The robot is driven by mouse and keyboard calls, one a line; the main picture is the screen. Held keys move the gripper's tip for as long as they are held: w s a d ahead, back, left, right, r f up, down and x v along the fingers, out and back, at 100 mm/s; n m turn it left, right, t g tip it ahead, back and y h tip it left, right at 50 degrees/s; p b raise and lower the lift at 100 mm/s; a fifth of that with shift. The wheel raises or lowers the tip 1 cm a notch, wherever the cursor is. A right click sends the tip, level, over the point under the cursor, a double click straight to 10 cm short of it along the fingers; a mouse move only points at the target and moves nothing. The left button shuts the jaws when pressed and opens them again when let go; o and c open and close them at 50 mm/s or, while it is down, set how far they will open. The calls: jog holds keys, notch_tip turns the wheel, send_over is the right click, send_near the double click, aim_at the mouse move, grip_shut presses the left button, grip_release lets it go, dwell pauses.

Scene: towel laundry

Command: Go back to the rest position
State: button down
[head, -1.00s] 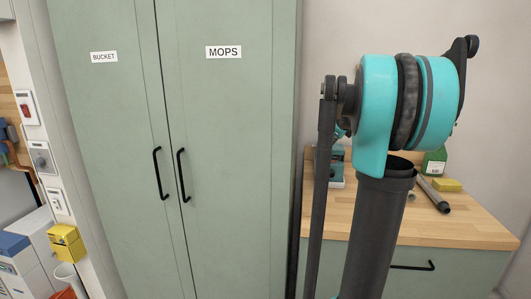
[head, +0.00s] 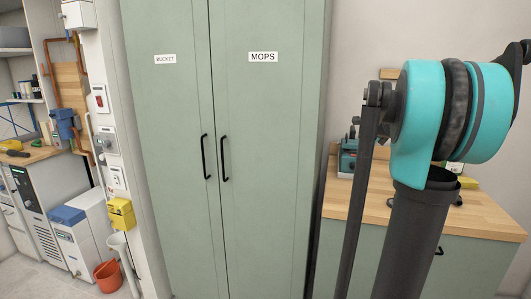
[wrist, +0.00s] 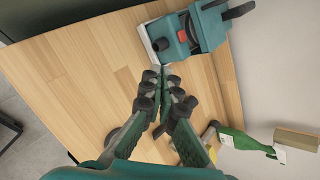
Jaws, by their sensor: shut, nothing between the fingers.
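My gripper (wrist: 163,88) shows in the wrist view. Its two dark green fingers come together at the tips, shut with nothing between them. It is above a wooden worktop (wrist: 85,75), and its fingertips appear just short of a teal and black machine (wrist: 187,38) in the picture. I cannot tell the height above the wood. In the head view my turquoise and dark grey arm fills the right side. My gripper is hidden there.
A tall green cabinet (head: 265,140) labelled BUCKET and MOPS has both doors closed. The worktop (head: 350,200) stands to its right. A green bottle (wrist: 240,141) lies in the wrist view's lower right. An orange bucket (head: 108,276) is on the floor at left, near a yellow box (head: 121,213).

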jog(key=s+a+f+n+g, duration=0.1)
jog(key=s+a+f+n, duration=0.5)
jog(key=s+f+n, duration=0.3)
jog(key=s+a+f+n+g, duration=0.2)
jog(key=s+a+f+n, duration=0.5)
jog(key=s, duration=0.7)
jog(key=s+a+f+n+g, duration=0.1)
jog(key=s+a+f+n, duration=0.5)
jog(key=s+f+n, duration=0.4)
notch_tip(320, 180, down, 2)
jog(key=shift+s+a+f+n+g+y, duration=0.2)
jog(key=shift+s+a+n+g+y, duration=0.15)
jog(key=shift+s, duration=0.7)
